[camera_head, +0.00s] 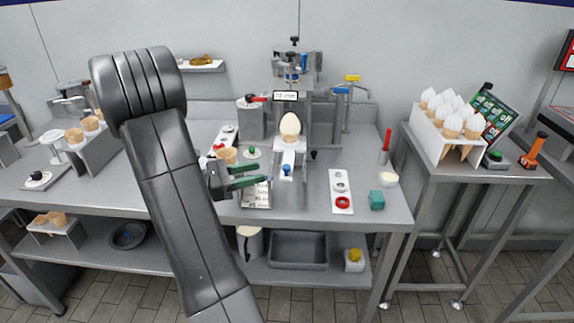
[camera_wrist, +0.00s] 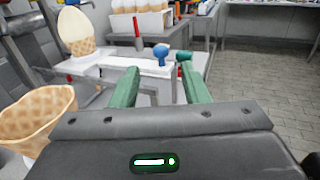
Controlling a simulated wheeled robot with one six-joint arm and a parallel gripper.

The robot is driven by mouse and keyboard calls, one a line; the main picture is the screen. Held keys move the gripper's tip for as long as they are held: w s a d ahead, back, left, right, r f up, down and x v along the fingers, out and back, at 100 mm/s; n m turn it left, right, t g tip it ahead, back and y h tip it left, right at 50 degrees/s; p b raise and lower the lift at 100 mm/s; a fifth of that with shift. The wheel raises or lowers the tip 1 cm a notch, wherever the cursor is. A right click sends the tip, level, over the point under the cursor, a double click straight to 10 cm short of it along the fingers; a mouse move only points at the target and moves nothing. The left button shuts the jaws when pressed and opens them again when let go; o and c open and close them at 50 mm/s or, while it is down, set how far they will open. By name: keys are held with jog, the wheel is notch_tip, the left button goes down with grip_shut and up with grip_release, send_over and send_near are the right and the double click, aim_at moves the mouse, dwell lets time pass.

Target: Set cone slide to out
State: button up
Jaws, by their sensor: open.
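The cone slide (camera_head: 288,157) is a white piece below the dispensing machine, with a blue knob (camera_head: 286,169) at its front end. A cone with a pale swirl (camera_head: 290,124) stands upright on its back part. My gripper (camera_head: 267,174), with green fingers, is open and empty, just left of the knob. In the wrist view, the blue knob (camera_wrist: 162,51) shows beyond and between the fingertips (camera_wrist: 160,68), apart from them. The slide (camera_wrist: 120,66) runs left from the knob there, toward the filled cone (camera_wrist: 76,30).
An empty waffle cone (camera_wrist: 35,122) is close on the left in the wrist view. A rack of filled cones (camera_head: 447,132) stands on the right table.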

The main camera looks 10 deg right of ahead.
aim_at(287, 166)
jog(key=d, duration=0.6)
jog(key=w+d, duration=0.1)
jog(key=d, duration=0.2)
jog(key=shift+d+p, duration=0.2)
jog(key=shift+p, duration=0.15)
grip_shut()
